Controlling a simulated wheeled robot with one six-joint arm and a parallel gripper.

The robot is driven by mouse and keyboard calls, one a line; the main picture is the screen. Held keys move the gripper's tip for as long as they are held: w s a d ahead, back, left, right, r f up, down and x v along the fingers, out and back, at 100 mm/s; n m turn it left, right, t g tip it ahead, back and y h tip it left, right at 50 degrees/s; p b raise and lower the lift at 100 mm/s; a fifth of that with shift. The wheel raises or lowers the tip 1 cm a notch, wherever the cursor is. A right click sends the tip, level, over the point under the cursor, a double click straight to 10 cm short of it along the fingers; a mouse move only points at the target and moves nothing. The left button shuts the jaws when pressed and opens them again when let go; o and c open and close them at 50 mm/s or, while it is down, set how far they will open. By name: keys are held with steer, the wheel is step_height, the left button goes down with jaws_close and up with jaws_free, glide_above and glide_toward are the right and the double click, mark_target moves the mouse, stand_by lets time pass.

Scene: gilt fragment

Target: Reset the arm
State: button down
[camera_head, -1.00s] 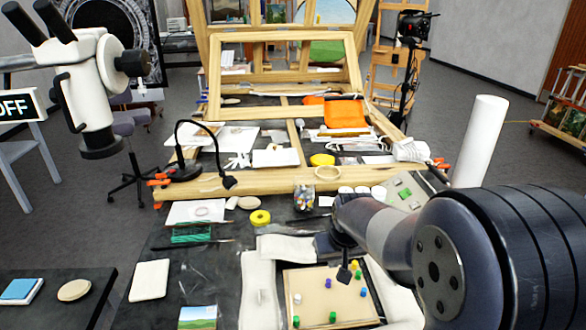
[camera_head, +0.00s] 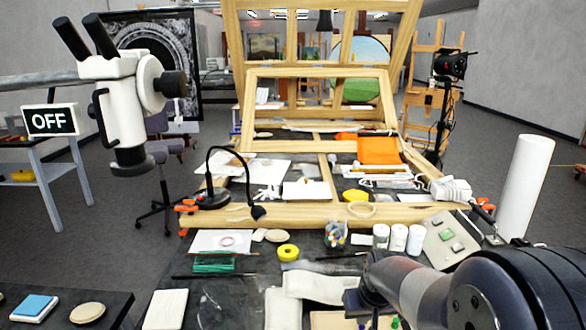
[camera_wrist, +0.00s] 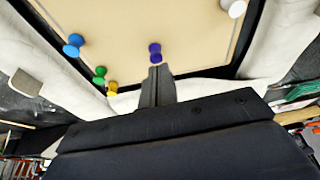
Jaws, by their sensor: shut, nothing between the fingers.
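My arm comes in at the lower right of the head view, its grey and black links over the front of the work table. My gripper (camera_wrist: 158,72) shows in the wrist view as dark fingers closed together, with nothing between them. Its tips point at a tan board (camera_wrist: 190,30) with coloured pegs. A purple peg (camera_wrist: 155,48) stands just beyond the tips; I cannot tell whether they touch. Blue (camera_wrist: 74,45), green (camera_wrist: 100,74), yellow (camera_wrist: 112,88) and white (camera_wrist: 234,8) pegs also stand on the board. In the head view the fingertips are hidden.
White padded cloth (camera_head: 318,287) surrounds the board. A black lamp (camera_head: 213,196), a yellow tape roll (camera_head: 288,252), a glass jar (camera_head: 335,235) and white jars (camera_head: 398,238) stand behind. A white roll (camera_head: 524,185) rises at right. A white microscope (camera_head: 128,90) hangs at left.

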steer(key=shift+w+f, duration=0.1)
steer(key=shift+f, duration=0.25)
steer(key=shift+r, duration=0.15)
